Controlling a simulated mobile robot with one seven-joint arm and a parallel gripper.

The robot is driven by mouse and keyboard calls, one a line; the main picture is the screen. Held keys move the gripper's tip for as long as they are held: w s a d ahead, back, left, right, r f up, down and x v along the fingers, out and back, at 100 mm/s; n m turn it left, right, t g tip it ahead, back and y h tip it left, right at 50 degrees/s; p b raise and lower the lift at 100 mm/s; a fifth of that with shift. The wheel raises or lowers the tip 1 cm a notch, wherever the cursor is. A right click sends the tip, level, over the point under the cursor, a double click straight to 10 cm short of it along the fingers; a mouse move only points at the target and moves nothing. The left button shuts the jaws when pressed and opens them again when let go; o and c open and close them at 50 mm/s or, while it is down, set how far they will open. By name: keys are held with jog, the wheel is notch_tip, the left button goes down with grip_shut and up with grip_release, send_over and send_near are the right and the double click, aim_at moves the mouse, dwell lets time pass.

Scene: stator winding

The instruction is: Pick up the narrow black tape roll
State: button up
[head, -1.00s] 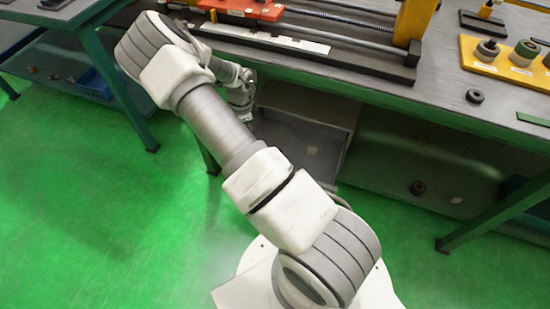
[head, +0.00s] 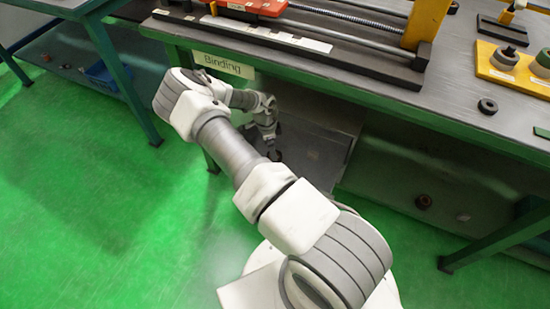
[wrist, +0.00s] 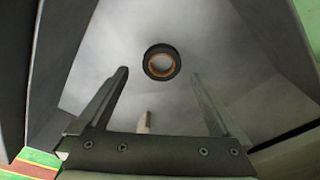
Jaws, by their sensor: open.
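A black tape roll (wrist: 149,60) with a brown-orange core lies flat on a grey floor with raised sides in the wrist view. My gripper (wrist: 160,76) is open and empty, also in the wrist view. The roll appears just beyond the fingertips, between their lines and apart from both fingers. In the head view my gripper (head: 273,147) hangs below the front edge of the bench, over a grey tray (head: 312,158). A dark spot at the gripper there is too small to identify. Another black ring (head: 481,105) lies on the bench top at the right.
The bench (head: 400,108) with a "Binding" label (head: 223,64) overhangs the tray. Green floor is free at the left.

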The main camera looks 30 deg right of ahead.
jog(key=f, duration=0.2)
jog(key=f+b, duration=0.1)
jog(key=f, duration=0.1)
jog(key=shift+d, duration=0.3)
jog(key=shift+c, duration=0.3)
jog(key=c, duration=1.2)
